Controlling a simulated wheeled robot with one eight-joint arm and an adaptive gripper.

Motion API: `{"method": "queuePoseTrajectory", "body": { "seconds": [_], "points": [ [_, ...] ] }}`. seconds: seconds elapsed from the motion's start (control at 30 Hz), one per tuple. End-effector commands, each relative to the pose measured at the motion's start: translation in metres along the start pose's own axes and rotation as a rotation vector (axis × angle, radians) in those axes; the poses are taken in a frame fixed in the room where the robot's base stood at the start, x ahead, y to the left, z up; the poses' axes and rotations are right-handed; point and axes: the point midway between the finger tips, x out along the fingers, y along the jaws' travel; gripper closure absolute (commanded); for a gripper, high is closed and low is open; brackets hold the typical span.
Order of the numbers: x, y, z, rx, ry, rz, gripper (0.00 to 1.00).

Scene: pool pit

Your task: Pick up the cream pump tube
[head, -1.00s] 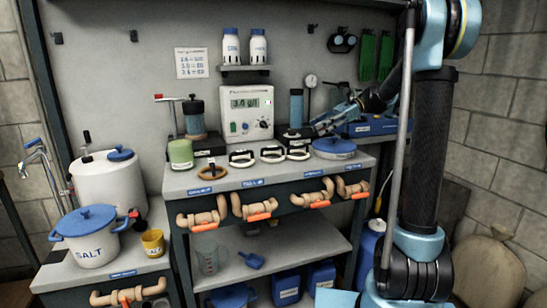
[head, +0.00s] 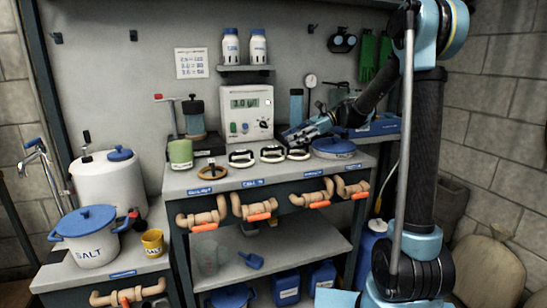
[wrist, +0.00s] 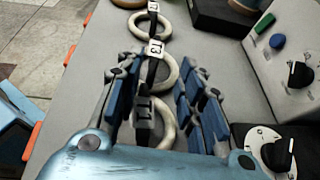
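Three cream loops with black clamps lie in a row on the bench top. The right loop (head: 299,154), tagged T1, is nearest in the wrist view (wrist: 168,128). The middle loop (head: 272,155) is tagged T3 in the wrist view (wrist: 171,70). I cannot tell which one the task names. My gripper (head: 290,138) is open and empty, over the T1 loop, with its blue-padded fingers (wrist: 160,85) on either side of the tag. Contact is not clear.
A brown ring (head: 212,172) and a green cup (head: 180,154) stand left of the loops. A white control box (head: 246,113) stands behind, close to my right finger in the wrist view. A blue-lidded pan (head: 334,148) is just right of the loops.

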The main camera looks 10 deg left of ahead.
Motion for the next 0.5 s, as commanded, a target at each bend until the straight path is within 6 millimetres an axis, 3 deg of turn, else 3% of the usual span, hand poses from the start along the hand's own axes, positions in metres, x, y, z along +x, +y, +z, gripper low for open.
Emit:
{"method": "queuePoseTrajectory", "body": {
  "seconds": [0.27,0.5],
  "points": [
    [0.015,0.002,0.000,0.000,0.000,0.000,0.65],
    [0.047,0.006,-0.001,-0.002,0.000,0.003,0.65]
  ]
}}
